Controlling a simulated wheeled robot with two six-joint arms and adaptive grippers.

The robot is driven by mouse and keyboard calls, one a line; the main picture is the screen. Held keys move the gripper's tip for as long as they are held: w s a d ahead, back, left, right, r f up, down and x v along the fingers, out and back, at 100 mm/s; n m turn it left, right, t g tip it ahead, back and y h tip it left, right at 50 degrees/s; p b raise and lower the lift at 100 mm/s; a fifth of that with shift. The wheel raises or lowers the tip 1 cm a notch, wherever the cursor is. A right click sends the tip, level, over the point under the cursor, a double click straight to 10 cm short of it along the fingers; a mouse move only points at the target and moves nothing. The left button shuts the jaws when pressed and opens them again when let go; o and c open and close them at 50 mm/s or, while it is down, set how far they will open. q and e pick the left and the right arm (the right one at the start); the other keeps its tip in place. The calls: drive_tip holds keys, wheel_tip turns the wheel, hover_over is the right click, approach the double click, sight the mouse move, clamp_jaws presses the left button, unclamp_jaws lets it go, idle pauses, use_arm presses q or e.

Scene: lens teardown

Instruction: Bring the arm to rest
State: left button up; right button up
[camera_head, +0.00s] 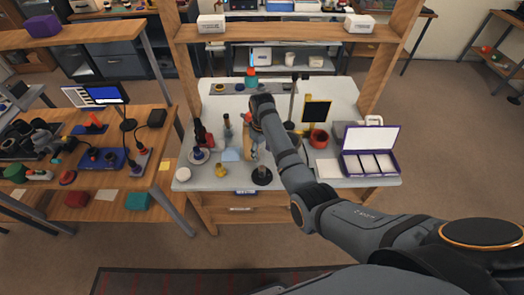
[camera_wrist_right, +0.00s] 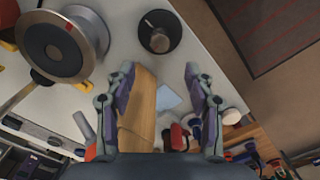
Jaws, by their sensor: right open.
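My right arm (camera_head: 285,155) reaches from the lower right over the grey-white workbench (camera_head: 210,180). Its gripper is mostly hidden behind the arm in the head view. In the right wrist view my right gripper (camera_wrist_right: 159,75) is open, its two fingers spread well apart. A tan wooden piece (camera_wrist_right: 137,112) shows between the fingers, nearer the left one; I cannot tell whether it touches. Nothing is clamped in the fingers. My left gripper is in neither view.
A purple-edged compartment case (camera_head: 370,163) stands open at the bench's right. A black round holder (camera_head: 262,176) is near the front edge; it also shows in the wrist view (camera_wrist_right: 160,32). A large lens-like cylinder (camera_wrist_right: 62,45) is close by. Wooden posts (camera_head: 392,60) frame the bench.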

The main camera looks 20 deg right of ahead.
idle(0.3)
drive_tip(key=s+d+f+m+t, duration=0.1)
drive_tip(key=s+d+f+m, duration=0.15)
drive_tip(key=s, duration=0.45)
drive_tip(key=s+d+f+m+t, duration=0.1)
drive_tip(key=s+d+f, duration=0.1)
drive_tip(key=s+d, duration=0.3)
drive_tip(key=s+r+m+t, duration=0.1)
drive_tip(key=s+r, duration=0.3)
drive_tip(key=s, duration=0.4)
drive_tip(key=s+r+t, duration=0.1)
drive_tip(key=s+r, duration=0.2)
drive_tip(key=s, duration=0.5)
wheel_tip(320, 180, down, 31)
drive_tip(key=s+d+g+h+b, duration=0.1)
drive_tip(key=s+d+g+b, duration=0.1)
drive_tip(key=d+b, duration=0.1)
drive_tip(key=s+f+b, duration=0.1)
drive_tip(key=s+f, duration=1.5)
drive_tip(key=s, duration=0.2)
drive_tip(key=shift+d+m+g, duration=0.25)
drive_tip(key=shift+m+g, duration=0.15)
drive_tip(key=shift+m, duration=0.05)
